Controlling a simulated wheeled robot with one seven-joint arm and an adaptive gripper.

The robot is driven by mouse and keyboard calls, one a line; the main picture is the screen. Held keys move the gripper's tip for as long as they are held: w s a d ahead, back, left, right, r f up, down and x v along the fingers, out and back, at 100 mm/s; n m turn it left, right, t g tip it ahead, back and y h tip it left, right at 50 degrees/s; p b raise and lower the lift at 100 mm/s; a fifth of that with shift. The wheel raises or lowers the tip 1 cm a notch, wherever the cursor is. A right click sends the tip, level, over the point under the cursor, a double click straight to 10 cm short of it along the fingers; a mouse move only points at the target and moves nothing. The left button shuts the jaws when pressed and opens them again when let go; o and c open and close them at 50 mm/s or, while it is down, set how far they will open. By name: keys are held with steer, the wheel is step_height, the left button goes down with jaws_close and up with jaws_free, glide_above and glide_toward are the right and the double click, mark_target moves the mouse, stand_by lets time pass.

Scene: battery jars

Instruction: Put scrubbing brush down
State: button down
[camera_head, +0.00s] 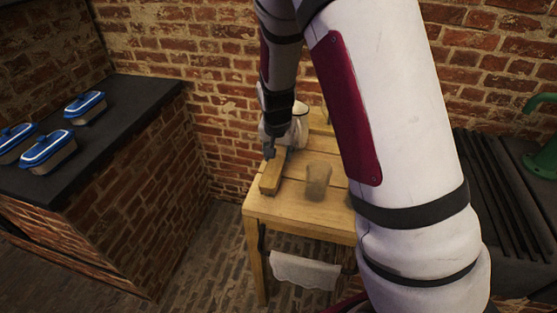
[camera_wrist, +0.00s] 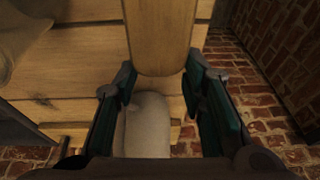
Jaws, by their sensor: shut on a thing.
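The scrubbing brush (camera_head: 271,177) looks like a long wooden block at the left edge of the small wooden table (camera_head: 315,212). My gripper (camera_head: 270,151) is at its far end, with the fingers pointing down. In the wrist view the brush (camera_wrist: 158,35) runs up out of the picture from between the fingertips of my gripper (camera_wrist: 160,78), which is shut on it. The brush is very low over the tabletop or touching it; I cannot tell which. Its bristles are hidden.
A see-through cup (camera_head: 318,180) stands right of the brush. A white rounded object (camera_head: 298,130) is behind my gripper. A white cloth (camera_head: 305,270) hangs at the table's front. Blue-lidded boxes (camera_head: 48,150) stand on the dark counter (camera_head: 115,115) at left, across a gap.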

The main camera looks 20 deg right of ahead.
mark_target(278, 165)
steer(key=shift+f, duration=1.45)
steer(key=c, duration=1)
jaws_free()
steer(key=shift+f, duration=0.1)
steer(key=p+v, duration=0.1)
steer(key=v, duration=1.1)
steer(key=shift+s, duration=0.15)
steer(key=s+a+r+n+y, duration=0.1)
steer(key=s+r+n+y, duration=0.15)
steer(key=s+r, duration=0.9)
steer(key=s+r+n+t, duration=0.1)
steer(key=s+r+n, duration=0.1)
steer(key=s, duration=0.5)
steer(key=s+r+n+h, duration=0.1)
steer(key=s+r+n, duration=0.1)
steer(key=s, duration=0.6)
steer(key=shift+s+a+r+n+t, duration=0.15)
steer(key=shift+a+r+n+t, duration=0.25)
steer(key=shift+r, duration=0.45)
